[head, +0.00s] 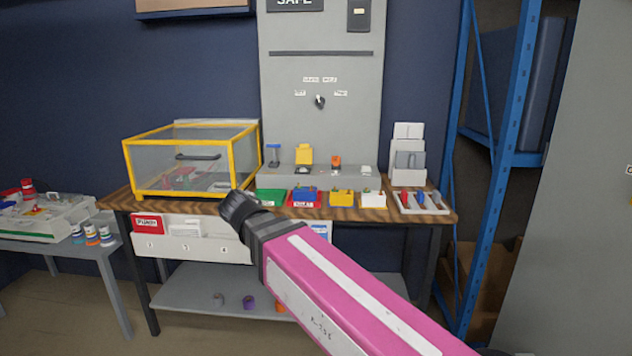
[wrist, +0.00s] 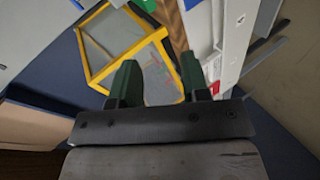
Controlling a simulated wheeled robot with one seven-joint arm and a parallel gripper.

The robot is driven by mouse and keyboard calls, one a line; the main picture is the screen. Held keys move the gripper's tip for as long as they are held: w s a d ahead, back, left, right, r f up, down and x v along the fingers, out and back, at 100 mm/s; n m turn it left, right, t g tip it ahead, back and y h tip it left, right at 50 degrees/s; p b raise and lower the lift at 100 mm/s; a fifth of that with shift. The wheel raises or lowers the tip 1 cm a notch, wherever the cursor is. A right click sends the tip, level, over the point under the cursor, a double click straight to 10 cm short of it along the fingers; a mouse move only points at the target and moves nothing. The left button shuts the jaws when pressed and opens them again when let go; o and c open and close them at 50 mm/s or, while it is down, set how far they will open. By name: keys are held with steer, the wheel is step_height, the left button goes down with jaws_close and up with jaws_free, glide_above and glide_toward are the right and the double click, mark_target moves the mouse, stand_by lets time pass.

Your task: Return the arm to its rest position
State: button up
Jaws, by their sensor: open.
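My pink arm (head: 335,290) reaches up from the lower right in the head view, its dark end in front of the workbench edge. My gripper (wrist: 158,82) shows in the wrist view with two dark green fingers apart and nothing between them. The gripper's fingers cannot be made out in the head view. Beyond the fingers in the wrist view is the yellow-framed clear box (wrist: 125,45), apart from them. The same box (head: 190,160) stands shut on the left of the workbench in the head view.
The wooden workbench (head: 440,214) carries several coloured socket boxes and a tray (head: 425,208) at right. A grey panel (head: 320,120) stands behind. A blue rack (head: 515,100) is at right, a grey side table (head: 85,250) at left. A lower shelf (head: 190,295) holds small rolls.

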steer(key=w+d+f+m+g+h, duration=0.3)
steer(key=d+f+m+g, duration=0.4)
steer(key=d+f, duration=1.35)
steer(key=s+d+f+m+g, duration=0.2)
steer(key=s+d+f+m, duration=0.1)
steer(key=d, duration=0.3)
steer(key=s+d+f+m+g+y, duration=0.1)
steer(key=s+d+f+m, duration=0.2)
steer(key=d+f, duration=0.3)
steer(key=s+d+f+m+g, duration=0.2)
steer(key=s+d+f+m, duration=0.1)
steer(key=d, duration=0.4)
steer(key=shift+d+f+g+y, duration=0.15)
steer(key=shift+f+g+y, duration=0.15)
steer(key=shift+f, duration=0.4)
steer(key=shift+s, duration=0.1)
